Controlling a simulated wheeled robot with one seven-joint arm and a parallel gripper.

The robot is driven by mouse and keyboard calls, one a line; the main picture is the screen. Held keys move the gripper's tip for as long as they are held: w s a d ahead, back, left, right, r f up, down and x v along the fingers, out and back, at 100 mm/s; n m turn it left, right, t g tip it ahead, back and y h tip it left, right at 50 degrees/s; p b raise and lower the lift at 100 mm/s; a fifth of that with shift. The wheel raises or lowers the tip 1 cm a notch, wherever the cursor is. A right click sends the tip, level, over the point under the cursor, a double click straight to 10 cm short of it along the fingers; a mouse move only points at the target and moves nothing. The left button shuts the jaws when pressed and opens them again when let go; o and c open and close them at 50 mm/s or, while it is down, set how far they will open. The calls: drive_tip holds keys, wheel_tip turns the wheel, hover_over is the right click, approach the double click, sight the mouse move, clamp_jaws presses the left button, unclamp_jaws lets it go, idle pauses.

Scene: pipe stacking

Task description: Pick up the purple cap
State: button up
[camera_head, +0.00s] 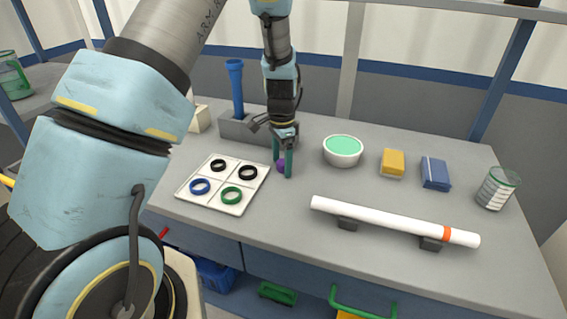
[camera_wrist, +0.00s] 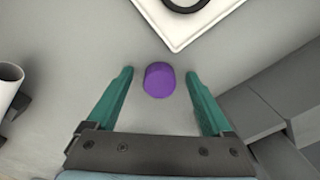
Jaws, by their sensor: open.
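The purple cap (camera_wrist: 159,80) is a short round piece standing on the grey table. In the wrist view it lies between the two green fingers of my gripper (camera_wrist: 160,82), with a gap on each side. My gripper is open and its fingers are apart from the cap. In the head view my gripper (camera_head: 283,170) points down at the table, and the purple cap (camera_head: 280,166) shows partly hidden behind a finger.
A white tray (camera_head: 213,179) with several rings sits left of the cap. Behind stands a grey holder (camera_head: 233,128) with a blue pipe (camera_head: 236,85). To the right are a green-topped bowl (camera_head: 342,158), a yellow block (camera_head: 392,164) and a white pipe (camera_head: 385,219) on supports.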

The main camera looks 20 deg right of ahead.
clamp_jaws()
idle(0.6)
